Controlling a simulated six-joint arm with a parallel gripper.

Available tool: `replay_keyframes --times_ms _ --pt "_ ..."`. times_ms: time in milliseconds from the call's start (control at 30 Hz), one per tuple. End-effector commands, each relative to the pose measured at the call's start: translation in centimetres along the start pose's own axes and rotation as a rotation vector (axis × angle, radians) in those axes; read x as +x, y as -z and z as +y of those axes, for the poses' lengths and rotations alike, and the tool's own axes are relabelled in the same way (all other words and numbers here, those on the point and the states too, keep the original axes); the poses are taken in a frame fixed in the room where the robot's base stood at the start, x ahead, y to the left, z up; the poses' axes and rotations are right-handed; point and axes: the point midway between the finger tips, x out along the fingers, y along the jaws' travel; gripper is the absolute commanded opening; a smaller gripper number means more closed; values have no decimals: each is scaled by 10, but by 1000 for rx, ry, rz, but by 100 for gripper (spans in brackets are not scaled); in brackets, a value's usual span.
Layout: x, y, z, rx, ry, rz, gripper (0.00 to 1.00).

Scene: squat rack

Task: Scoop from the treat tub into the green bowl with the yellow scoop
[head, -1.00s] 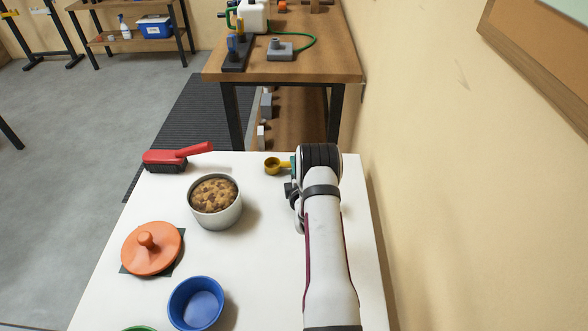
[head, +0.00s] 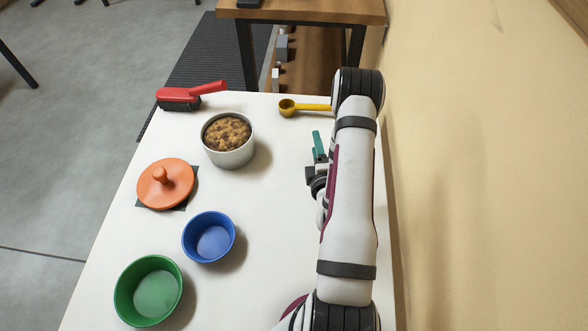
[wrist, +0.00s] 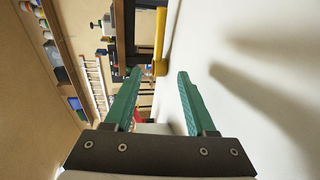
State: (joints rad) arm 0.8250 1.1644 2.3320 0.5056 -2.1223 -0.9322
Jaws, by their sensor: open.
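The yellow scoop (head: 305,107) lies at the back of the white table, its bowl to the left and its handle reaching right, partly behind my arm. In the wrist view the yellow scoop (wrist: 160,45) shows ahead, beyond the fingertips. My gripper (head: 318,145) is open and empty, nearer than the scoop and apart from it; its green fingers (wrist: 160,75) stand spread in the wrist view. The treat tub (head: 228,140) is a grey-white round tub full of brown chunks, left of my gripper. The green bowl (head: 149,291) stands empty at the front left.
A blue bowl (head: 209,237) stands between the green bowl and the tub. An orange lid (head: 166,183) with a knob lies on a dark mat (head: 190,195). A red brush (head: 190,96) lies at the back left. The table (head: 265,225) is clear between bowls and arm.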

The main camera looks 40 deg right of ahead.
Motion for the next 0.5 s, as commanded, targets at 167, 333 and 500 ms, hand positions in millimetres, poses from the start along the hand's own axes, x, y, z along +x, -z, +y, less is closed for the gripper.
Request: replay_keyframes --times_ms 167,333,500 --pt "12 7 21 145 52 -17 56" --pt "7 65 68 636 342 -76 56" --pt "-89 139 93 1007 756 -245 56"
